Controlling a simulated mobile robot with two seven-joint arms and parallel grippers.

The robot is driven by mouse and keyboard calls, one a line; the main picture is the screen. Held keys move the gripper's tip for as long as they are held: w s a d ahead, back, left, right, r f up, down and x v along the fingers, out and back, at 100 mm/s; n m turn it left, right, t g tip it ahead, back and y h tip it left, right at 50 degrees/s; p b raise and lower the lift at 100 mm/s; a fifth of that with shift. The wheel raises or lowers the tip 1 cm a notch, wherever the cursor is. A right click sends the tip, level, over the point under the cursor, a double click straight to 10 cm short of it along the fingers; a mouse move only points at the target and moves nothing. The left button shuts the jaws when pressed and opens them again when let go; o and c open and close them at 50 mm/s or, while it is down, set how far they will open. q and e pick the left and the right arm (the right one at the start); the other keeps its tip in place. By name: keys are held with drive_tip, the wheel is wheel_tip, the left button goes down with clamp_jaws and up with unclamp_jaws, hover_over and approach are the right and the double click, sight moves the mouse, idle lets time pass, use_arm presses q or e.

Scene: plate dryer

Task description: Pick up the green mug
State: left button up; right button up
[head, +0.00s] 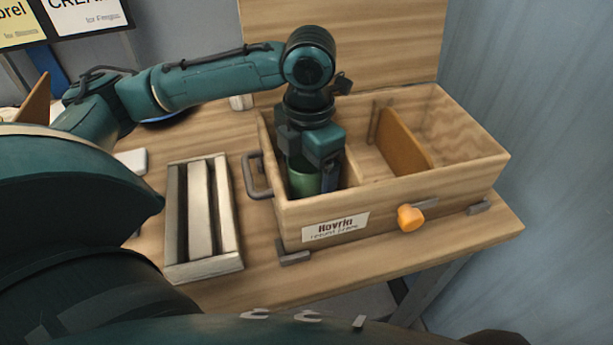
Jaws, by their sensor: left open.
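The green mug (304,179) stands in the left part of a wooden box in the head view. Its upper part is hidden by my left gripper (316,172), which points down into the box right over the mug. The gripper is open, with its fingers at the mug's rim and sides. Whether the fingers touch the mug cannot be told. The mug's handle is not clearly visible. My right gripper is not in view.
The wooden box (464,178) has a raised lid (390,40), a brown divider (403,140), a metal side handle (256,178) and an orange knob (410,217). A slatted rack (203,218) stands left of it. The box's right compartment is empty.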

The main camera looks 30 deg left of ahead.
use_arm(q)
drive_tip(key=shift+f, duration=0.9)
drive_tip(key=shift+c, duration=0.3)
drive_tip(key=c, duration=1.2)
